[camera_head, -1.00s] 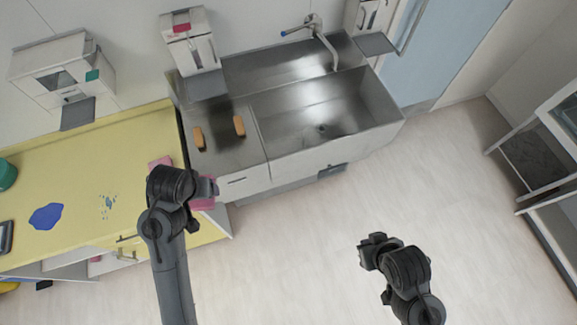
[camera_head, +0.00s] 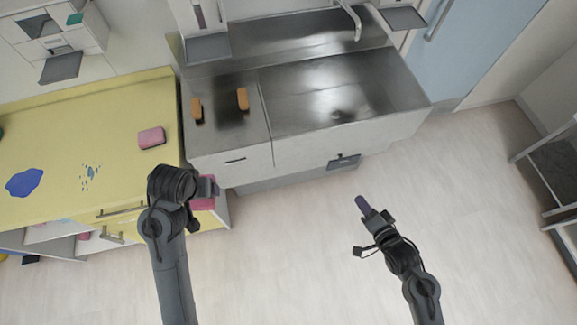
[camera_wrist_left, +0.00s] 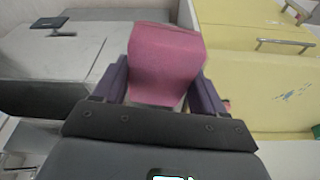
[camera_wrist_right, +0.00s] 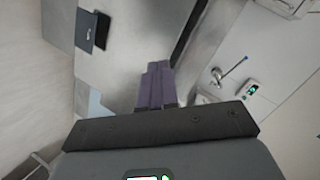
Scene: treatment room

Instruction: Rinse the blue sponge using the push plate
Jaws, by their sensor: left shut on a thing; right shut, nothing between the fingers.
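My left gripper (camera_head: 208,188) is shut on a pink sponge-like block (camera_wrist_left: 166,62), held in front of the yellow counter's right end. No blue sponge can be made out; the held block looks pink. A dark push plate (camera_head: 344,162) is set low in the sink's front and also shows in the right wrist view (camera_wrist_right: 92,30). My right gripper (camera_head: 363,206) is shut and empty, apart from the plate, below and right of it in the head view. The steel sink basin (camera_head: 380,98) is empty, with a tap (camera_head: 350,18) at its back.
Another pink sponge (camera_head: 151,138) lies on the yellow counter (camera_head: 60,130), near a blue puddle (camera_head: 25,182). Open floor (camera_head: 290,255) lies before the sink.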

